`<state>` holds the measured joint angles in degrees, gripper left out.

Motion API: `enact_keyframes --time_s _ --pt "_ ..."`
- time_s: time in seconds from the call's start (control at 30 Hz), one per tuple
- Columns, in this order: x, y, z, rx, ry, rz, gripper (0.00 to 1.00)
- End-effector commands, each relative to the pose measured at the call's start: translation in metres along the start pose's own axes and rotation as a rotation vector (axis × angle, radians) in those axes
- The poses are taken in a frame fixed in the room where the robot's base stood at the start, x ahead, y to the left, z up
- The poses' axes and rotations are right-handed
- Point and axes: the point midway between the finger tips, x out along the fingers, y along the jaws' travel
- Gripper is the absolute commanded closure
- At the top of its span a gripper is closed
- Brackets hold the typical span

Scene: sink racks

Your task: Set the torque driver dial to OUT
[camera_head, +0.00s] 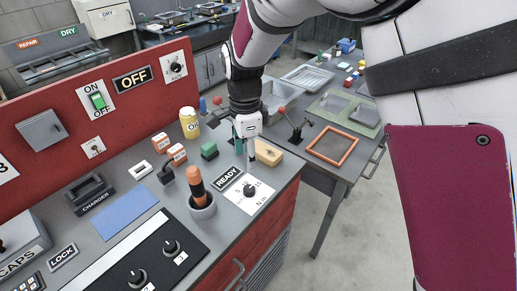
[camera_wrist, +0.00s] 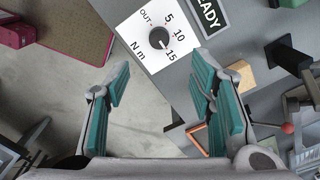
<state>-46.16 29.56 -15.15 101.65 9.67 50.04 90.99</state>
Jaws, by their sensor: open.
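The torque driver dial is a black round knob (camera_head: 249,190) on a white plate (camera_head: 258,203) near the bench's front corner. In the wrist view the knob (camera_wrist: 158,38) sits on the plate (camera_wrist: 133,28), marked OUT, 5, 10, 15 and N m. Its pointer seems to face the 15 side, but it is too small to be sure. My gripper (camera_head: 245,146) is above the bench, behind the dial in the head view. In the wrist view its teal fingers (camera_wrist: 160,82) are spread and empty, apart from the knob, which shows beyond the fingertips.
A READY label (camera_head: 228,178) lies beside the plate. Open floor (camera_head: 318,215) is right of the bench.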

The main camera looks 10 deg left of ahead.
Motion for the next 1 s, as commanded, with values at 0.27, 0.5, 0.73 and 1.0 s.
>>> enact_keyframes --time_s 0.27,0.5,0.73,1.0 --pt "0.053 0.002 -0.001 0.000 0.001 0.006 0.51" --pt "0.097 0.002 -0.001 -0.001 0.001 0.005 0.51" --pt "0.120 0.001 0.000 -0.002 0.000 0.002 0.51" --pt "0.124 0.000 -0.001 -0.002 -0.001 0.000 0.51"
